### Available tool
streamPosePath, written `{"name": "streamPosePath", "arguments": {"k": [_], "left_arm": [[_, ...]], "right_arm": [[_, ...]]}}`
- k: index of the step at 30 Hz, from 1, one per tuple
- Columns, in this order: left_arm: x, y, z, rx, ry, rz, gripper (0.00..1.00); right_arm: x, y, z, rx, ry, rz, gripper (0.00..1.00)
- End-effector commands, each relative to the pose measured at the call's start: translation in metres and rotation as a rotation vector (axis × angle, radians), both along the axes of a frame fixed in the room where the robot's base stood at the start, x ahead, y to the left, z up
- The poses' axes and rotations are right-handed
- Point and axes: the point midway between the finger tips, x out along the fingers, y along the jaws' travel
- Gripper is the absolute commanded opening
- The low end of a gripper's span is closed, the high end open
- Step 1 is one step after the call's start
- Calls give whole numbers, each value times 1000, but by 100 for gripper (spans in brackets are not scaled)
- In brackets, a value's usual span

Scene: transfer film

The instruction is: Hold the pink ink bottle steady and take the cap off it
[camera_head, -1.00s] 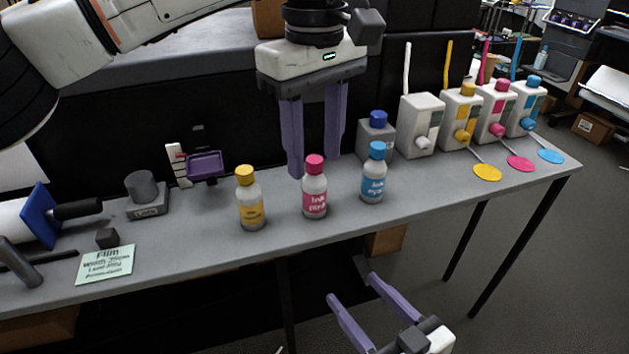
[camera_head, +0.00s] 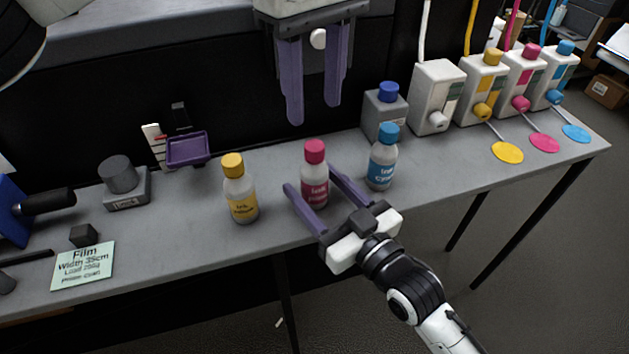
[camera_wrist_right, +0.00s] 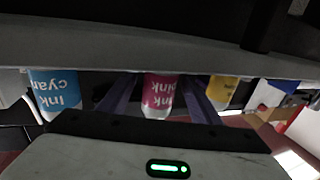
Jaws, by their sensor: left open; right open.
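The pink ink bottle (camera_head: 314,184) stands upright on the table with its pink cap (camera_head: 314,151) on. It also shows upside down between the fingers in the right wrist view (camera_wrist_right: 159,95). My right gripper (camera_head: 310,178) is open, low at the table's front, with one finger on each side of the bottle's body. The fingers look apart from the bottle. My left gripper (camera_head: 314,106) is open and empty, pointing down above and behind the pink cap.
A yellow ink bottle (camera_head: 240,196) stands left of the pink one and a cyan ink bottle (camera_head: 382,165) right of it, both close by. A grey block with a blue cap (camera_head: 386,116) and several white dispensers (camera_head: 437,98) stand further right. A film note (camera_head: 84,266) lies at left.

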Motion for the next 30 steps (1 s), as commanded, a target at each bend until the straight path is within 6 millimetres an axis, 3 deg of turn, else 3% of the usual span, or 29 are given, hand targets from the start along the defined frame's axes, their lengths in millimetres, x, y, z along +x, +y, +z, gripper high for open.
{"name": "streamPosePath", "arguments": {"k": [12, 22, 30], "left_arm": [[0, 0, 0, 0, 0, 0, 43], [0, 0, 0, 0, 0, 0, 43], [0, 0, 0, 1, 1, -111, 43]], "right_arm": [[7, 5, 0, 0, 0, 1, 58], [7, 5, 0, 0, 0, 1, 2], [7, 5, 0, -1, 1, 0, 0]]}}
